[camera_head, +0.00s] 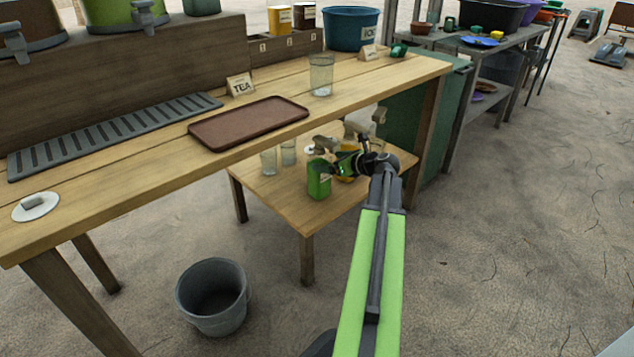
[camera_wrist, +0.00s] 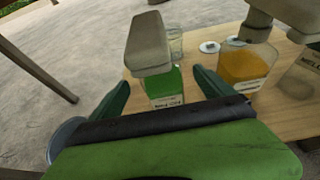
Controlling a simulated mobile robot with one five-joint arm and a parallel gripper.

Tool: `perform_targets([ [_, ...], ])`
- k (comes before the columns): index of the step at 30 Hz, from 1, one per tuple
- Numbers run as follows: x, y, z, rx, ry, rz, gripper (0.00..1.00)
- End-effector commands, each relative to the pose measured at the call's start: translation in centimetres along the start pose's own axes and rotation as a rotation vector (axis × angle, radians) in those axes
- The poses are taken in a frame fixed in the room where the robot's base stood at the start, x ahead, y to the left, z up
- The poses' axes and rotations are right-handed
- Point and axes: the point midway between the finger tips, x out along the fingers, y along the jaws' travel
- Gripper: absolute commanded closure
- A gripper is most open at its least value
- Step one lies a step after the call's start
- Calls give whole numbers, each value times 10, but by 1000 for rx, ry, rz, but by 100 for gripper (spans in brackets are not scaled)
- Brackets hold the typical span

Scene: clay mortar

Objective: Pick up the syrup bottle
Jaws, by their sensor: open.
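A green bottle (camera_head: 319,181) with a beige pump top stands upright on the low wooden table (camera_head: 278,205). In the wrist view, the green bottle (camera_wrist: 165,86) has a pale label, too blurred to read surely. An orange bottle (camera_wrist: 245,65) with a similar top stands to its right; in the head view my gripper partly hides it. The pictures do not settle which is the syrup bottle. My gripper (camera_head: 347,163) is open and empty. In the wrist view its fingers (camera_wrist: 162,85) show either side of the green bottle, apparently short of closing around it.
A pale bottle (camera_wrist: 299,80) stands right of the orange one, and clear glasses (camera_head: 268,161) stand left of the green bottle. The taller counter (camera_head: 140,180) overhangs behind, bearing a brown tray (camera_head: 248,122). A grey bucket (camera_head: 213,297) sits on the floor.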

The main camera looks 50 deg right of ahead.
Motion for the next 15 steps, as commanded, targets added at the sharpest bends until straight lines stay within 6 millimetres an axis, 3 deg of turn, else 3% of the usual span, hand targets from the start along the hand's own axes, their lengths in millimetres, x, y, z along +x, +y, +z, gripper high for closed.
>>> perform_targets([
  [1,15,-4,-4,0,0,-1,8],
  [4,31,-5,-4,2,1,-4,8],
  [15,48,-6,-5,4,0,-8,8],
])
